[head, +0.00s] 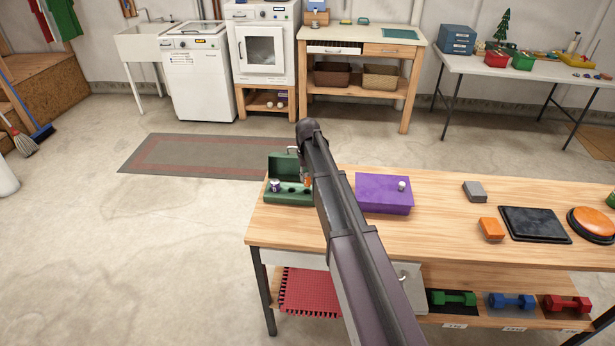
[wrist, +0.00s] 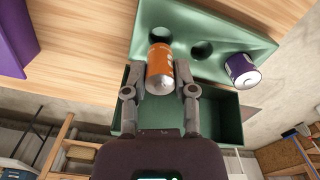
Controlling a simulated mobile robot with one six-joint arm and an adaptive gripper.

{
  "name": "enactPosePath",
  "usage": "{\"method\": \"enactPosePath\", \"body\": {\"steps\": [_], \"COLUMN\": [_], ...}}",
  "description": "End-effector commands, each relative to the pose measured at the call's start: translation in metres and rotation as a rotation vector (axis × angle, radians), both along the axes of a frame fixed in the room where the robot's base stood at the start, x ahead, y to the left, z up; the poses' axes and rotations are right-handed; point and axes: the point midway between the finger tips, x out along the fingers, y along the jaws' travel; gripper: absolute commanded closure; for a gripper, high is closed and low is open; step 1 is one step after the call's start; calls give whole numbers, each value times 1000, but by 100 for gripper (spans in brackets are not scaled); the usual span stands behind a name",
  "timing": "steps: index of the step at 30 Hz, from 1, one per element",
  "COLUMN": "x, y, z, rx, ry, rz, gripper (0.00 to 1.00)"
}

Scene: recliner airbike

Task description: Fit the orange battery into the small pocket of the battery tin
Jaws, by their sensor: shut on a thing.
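The green battery tin (head: 284,199) stands open at the left end of the wooden table, its lid raised at the back. It also shows in the wrist view (wrist: 228,38). A purple and white battery (wrist: 243,70) stands in one pocket and shows in the head view (head: 275,185). My gripper (wrist: 160,70) is shut on the orange battery (wrist: 160,62), above the tin. The battery's far end overlaps a pocket near the tin's edge; I cannot tell whether it is inside. An empty pocket lies between the two batteries. In the head view my arm hides most of the gripper.
A purple box (head: 383,197) with a pale knob stands right of the tin. Further right are a grey block (head: 474,191), an orange block (head: 491,229), a black pad (head: 534,224) and an orange dome (head: 592,221). Bare tabletop lies between them.

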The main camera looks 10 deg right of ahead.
Motion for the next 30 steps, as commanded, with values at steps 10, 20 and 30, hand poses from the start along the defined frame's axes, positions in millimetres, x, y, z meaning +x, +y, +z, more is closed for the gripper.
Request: {"method": "enactPosePath", "body": {"steps": [10, 20, 30], "x": [0, 0, 0], "y": [0, 0, 0], "z": [-19, -19, -19], "rx": [0, 0, 0], "ry": [0, 0, 0], "rz": [0, 0, 0], "gripper": [100, 100, 100]}}
